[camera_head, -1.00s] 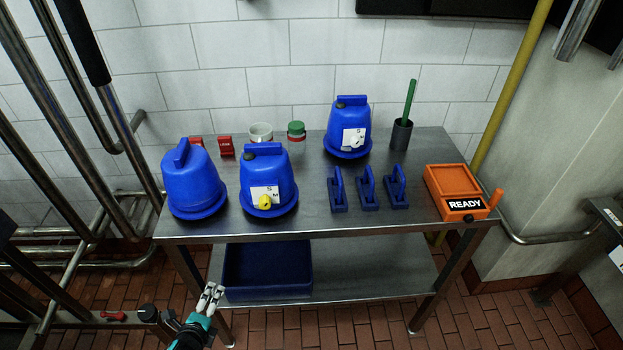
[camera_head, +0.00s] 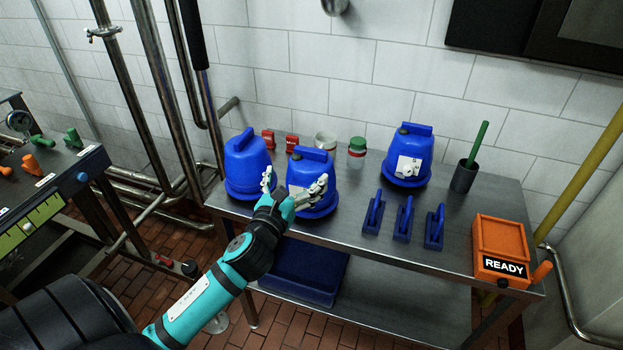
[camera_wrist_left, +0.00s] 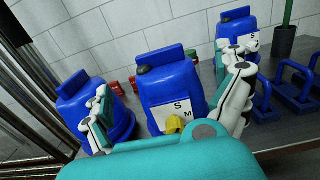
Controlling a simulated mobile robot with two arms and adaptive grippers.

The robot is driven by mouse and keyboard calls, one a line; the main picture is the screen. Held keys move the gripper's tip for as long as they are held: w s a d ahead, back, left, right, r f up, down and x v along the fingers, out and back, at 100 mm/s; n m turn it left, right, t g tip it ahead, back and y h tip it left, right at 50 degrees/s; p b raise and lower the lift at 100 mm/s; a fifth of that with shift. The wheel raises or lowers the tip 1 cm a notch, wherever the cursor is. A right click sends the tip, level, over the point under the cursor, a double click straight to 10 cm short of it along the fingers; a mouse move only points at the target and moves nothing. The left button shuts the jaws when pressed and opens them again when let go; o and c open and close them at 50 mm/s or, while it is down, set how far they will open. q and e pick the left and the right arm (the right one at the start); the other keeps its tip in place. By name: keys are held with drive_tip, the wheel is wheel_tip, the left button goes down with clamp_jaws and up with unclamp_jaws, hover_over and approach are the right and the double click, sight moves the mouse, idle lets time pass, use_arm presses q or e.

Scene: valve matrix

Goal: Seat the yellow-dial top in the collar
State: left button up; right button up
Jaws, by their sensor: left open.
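The yellow-dial top (camera_head: 309,166) is a blue domed housing with a top handle, standing upright on the steel table. Its yellow dial (camera_wrist_left: 174,124) and white label show in the left wrist view, but the gripper mostly hides them in the head view. My left gripper (camera_head: 294,184) is open and empty in front of this top, its fingers spread toward either side; contact cannot be told. A pale open ring (camera_head: 326,139) stands behind the top. A green-capped, red-banded piece (camera_head: 357,148) stands beside it. I cannot tell which is the collar. My right gripper is out of view.
A blue top without a visible dial (camera_head: 248,165) stands close on the left. A white-dial top (camera_head: 408,150) stands back right. Several blue handled blocks (camera_head: 403,220) and an orange READY box (camera_head: 502,245) occupy the right. Bare tabletop (camera_head: 340,235) lies along the front edge.

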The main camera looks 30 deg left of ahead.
sight(310, 152)
use_arm(q)
drive_tip(key=x, duration=0.3)
drive_tip(key=shift+d+r, duration=0.1)
drive_tip(key=shift+d, duration=0.05)
drive_tip(key=shift+w+p, duration=0.3)
drive_tip(key=shift+w, duration=0.25)
drive_tip(key=x, duration=0.2)
drive_tip(key=p+x, duration=0.1)
drive_tip(key=x, duration=0.1)
drive_tip(key=shift+a, duration=0.4)
drive_tip(key=shift+w+a+f, duration=0.1)
drive_tip(key=shift+w+f, duration=0.15)
drive_tip(key=shift+w, duration=0.25)
drive_tip(key=shift+s, duration=0.1)
drive_tip(key=c, duration=1.6)
drive_tip(key=shift+r, duration=0.1)
drive_tip(key=shift+c, duration=0.3)
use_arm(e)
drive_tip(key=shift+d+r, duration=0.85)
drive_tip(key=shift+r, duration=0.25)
use_arm(q)
drive_tip(key=shift+r, duration=0.1)
